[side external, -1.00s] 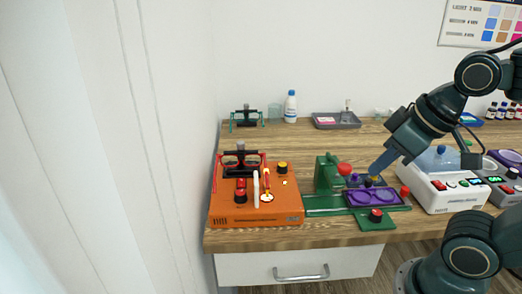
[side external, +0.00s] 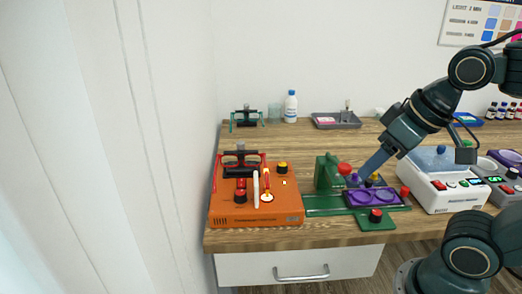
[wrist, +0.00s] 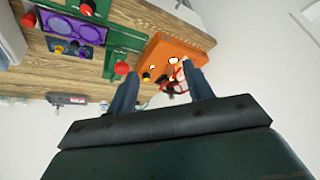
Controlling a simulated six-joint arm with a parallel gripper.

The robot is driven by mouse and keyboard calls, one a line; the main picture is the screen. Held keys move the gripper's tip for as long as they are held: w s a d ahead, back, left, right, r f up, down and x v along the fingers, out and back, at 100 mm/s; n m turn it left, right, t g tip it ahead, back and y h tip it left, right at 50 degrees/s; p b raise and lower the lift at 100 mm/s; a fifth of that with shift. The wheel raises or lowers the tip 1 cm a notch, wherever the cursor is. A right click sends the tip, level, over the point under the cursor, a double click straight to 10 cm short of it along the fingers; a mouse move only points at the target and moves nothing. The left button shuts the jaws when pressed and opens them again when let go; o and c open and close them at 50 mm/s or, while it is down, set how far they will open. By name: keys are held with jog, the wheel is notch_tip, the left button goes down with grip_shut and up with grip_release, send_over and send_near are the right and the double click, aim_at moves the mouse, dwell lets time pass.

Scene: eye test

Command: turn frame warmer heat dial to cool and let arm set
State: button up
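The orange box (side external: 285,213), likely the frame warmer, stands at the table's left front; it also shows in the wrist view (wrist: 190,30). On it are a black-and-red knob (side external: 240,195), a black-and-yellow knob (side external: 282,168) and a white stick-like part (side external: 256,188). Which knob is the heat dial, and its setting, I cannot tell. Red glasses (side external: 217,176) with arms spread sit at its back. My gripper (side external: 362,173) is right of the box, over the green and purple device. In the wrist view my gripper (wrist: 162,75) has its fingers apart with nothing held.
The green device (side external: 325,204) with a red ball knob (side external: 344,169) and purple tray (side external: 377,196) stands right of the box. A white machine (side external: 440,190) is farther right. A bottle (side external: 290,106) and grey tray (side external: 336,121) are behind; the wood between is clear.

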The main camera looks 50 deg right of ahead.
jog(key=w+r+m+g, duration=0.1)
jog(key=w+r+m, duration=0.2)
jog(key=w+m, duration=0.3)
jog(key=m+g, duration=0.4)
jog(key=m, duration=1.1)
send_over(240, 192)
notch_tip(240, 192, down, 7)
jog(key=shift+s, duration=0.3)
jog(key=shift+a+f, duration=0.1)
jog(key=shift+w+f, duration=0.2)
jog(key=shift+f, duration=6.6)
jog(key=c, duration=1)
